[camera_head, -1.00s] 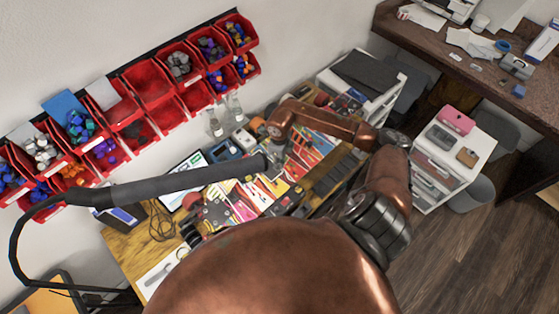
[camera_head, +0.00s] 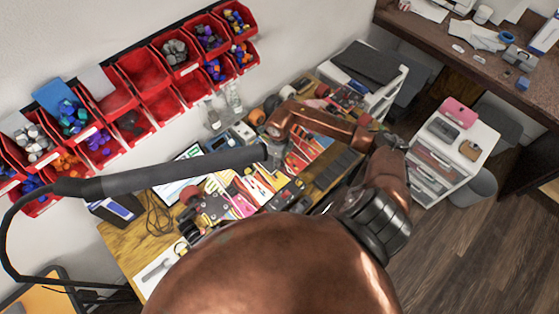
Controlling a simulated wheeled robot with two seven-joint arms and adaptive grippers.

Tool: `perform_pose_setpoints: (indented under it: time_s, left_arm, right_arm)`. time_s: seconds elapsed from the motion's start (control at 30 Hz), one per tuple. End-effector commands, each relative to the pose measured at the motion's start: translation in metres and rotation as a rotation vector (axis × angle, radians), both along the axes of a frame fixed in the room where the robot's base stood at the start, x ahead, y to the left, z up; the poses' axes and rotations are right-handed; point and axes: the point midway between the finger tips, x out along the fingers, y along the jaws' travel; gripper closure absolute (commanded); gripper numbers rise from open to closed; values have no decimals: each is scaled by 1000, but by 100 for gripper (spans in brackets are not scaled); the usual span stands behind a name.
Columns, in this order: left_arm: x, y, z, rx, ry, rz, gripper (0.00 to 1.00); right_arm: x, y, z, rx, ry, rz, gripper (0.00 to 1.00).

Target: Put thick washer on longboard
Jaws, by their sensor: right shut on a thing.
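My right arm reaches over the workbench (camera_head: 120,241) from the right, and its gripper (camera_head: 274,158) points down above the middle of the bench. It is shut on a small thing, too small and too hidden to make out. Brightly coloured flat pieces in red, orange, white and blue (camera_head: 308,148) lie beside and beyond the gripper; I cannot tell whether one is the longboard. Dark parts with wheels (camera_head: 208,207) lie left of the gripper. I cannot pick out a thick washer. My left gripper is not in view.
A grey lamp-like arm (camera_head: 165,172) crosses in front of the bench, its end close to my right gripper. Red wall bins (camera_head: 147,77) hang behind. A white drawer unit (camera_head: 452,150) stands right, with open floor (camera_head: 460,255) before it. The bench is crowded.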

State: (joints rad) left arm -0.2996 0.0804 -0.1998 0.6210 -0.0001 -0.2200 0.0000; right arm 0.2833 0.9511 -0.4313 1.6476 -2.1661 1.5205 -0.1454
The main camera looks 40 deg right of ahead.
Motion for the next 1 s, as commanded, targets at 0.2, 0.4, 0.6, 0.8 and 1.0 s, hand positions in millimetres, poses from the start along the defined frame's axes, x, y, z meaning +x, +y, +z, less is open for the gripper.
perform_pose_setpoints:
  time_s: [0.2, 0.4, 0.6, 0.8, 1.0]
  left_arm:
    - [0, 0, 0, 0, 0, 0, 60]
    - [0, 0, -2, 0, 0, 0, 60]
    - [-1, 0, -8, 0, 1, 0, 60]
    - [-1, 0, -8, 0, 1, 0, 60]
    - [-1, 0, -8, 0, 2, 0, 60]
  right_arm:
    - [0, 0, 0, 0, 0, 0, 93]
    - [0, 0, -2, 0, 0, 1, 93]
    - [1, 0, -6, 1, -1, 1, 93]
    - [1, 1, -6, 1, -1, 0, 93]
    - [1, 1, -5, 1, -1, 0, 93]
